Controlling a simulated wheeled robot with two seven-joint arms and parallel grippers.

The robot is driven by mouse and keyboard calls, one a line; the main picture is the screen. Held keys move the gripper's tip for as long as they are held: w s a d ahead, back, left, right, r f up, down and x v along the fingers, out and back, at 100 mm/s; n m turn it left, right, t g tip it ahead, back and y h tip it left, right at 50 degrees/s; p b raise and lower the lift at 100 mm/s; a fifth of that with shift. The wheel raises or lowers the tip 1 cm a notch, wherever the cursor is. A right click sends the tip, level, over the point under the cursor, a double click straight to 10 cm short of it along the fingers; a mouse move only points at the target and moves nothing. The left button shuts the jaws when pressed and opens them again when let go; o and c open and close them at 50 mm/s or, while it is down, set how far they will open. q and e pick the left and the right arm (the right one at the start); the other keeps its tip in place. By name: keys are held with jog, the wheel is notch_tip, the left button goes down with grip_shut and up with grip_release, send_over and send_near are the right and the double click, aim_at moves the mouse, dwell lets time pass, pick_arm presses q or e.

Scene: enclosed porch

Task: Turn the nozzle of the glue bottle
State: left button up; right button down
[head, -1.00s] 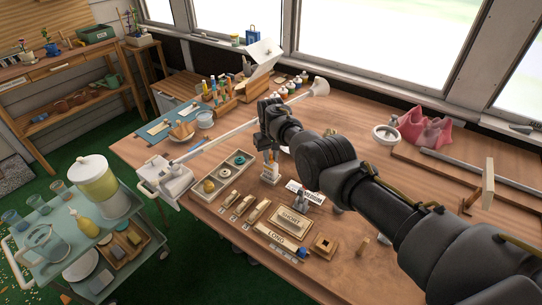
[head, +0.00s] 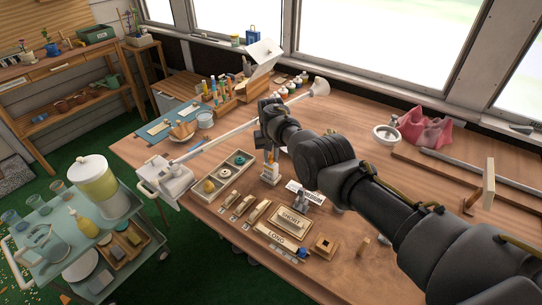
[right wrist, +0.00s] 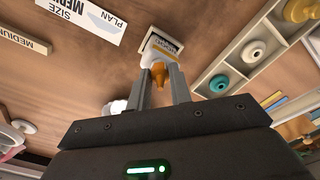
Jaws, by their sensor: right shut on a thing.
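The glue bottle (head: 270,174) stands upright on the workbench, small and white in the head view. In the right wrist view the white, labelled bottle (right wrist: 161,48) shows with its orange nozzle (right wrist: 158,73) pointing toward my palm. My right gripper (head: 270,157) is above the bottle, pointing down. In the right wrist view its two grey fingers (right wrist: 160,82) stand on either side of the nozzle and are shut on it. The bottle's base sits at a pale square-edged holder (right wrist: 176,30). My left gripper is not in view.
A compartment tray (head: 237,158) with coloured round parts lies left of the bottle. The bench's right middle is fairly clear.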

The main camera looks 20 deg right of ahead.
jog(key=c, duration=1.3)
grip_release()
jog(key=shift+o, duration=0.2)
jog(key=shift+r+p, duration=0.35)
jog(key=shift+r, duration=0.2)
notch_tip(320, 180, up, 5)
jog(key=shift+f+p, duration=0.15)
jog(key=shift+p, duration=0.75)
jog(key=shift+r+b, duration=0.35)
jog(key=shift+r, duration=2.15)
